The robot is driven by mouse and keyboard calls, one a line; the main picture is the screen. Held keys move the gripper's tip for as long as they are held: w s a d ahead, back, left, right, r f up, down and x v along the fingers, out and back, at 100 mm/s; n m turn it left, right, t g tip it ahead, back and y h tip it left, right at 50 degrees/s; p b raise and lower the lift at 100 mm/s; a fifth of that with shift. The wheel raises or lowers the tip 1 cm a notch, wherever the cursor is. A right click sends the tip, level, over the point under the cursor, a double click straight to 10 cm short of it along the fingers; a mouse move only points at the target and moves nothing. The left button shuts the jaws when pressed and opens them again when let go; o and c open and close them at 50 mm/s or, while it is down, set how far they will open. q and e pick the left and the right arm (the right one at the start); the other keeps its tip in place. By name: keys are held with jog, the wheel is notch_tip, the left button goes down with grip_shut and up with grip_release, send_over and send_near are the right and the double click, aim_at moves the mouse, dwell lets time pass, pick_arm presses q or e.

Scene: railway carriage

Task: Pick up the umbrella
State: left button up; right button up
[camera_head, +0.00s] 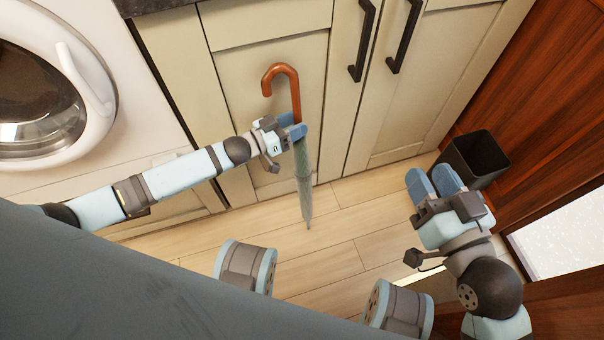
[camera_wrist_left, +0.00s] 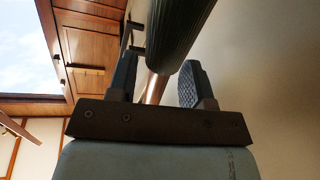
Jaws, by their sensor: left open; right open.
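The umbrella (camera_head: 304,180) stands upright against the pale cabinet front, its tip near the floor. It has a curved brown handle on top and a furled green canopy. My left gripper (camera_head: 293,127) is open at the upper part of the umbrella, just below the handle, and hides a little of it. In the left wrist view, the brown shaft shows between the two fingers (camera_wrist_left: 158,80), with the dark green canopy (camera_wrist_left: 178,35) beyond. A gap shows by the right finger; contact on the left is unclear. My right gripper (camera_head: 434,184) is open and empty, far to the right.
A black bin (camera_head: 476,158) stands by the wooden wall, close to my right gripper. A white washing machine (camera_head: 110,135) is on the left. Cabinet doors with black handles (camera_head: 404,38) stand behind the umbrella. The wooden floor (camera_head: 350,220) around the umbrella's tip is clear.

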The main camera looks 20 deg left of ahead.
pick_arm(q)
jog(key=shift+w+d+r, duration=0.1)
jog(key=shift+w+d, duration=0.35)
grip_shut()
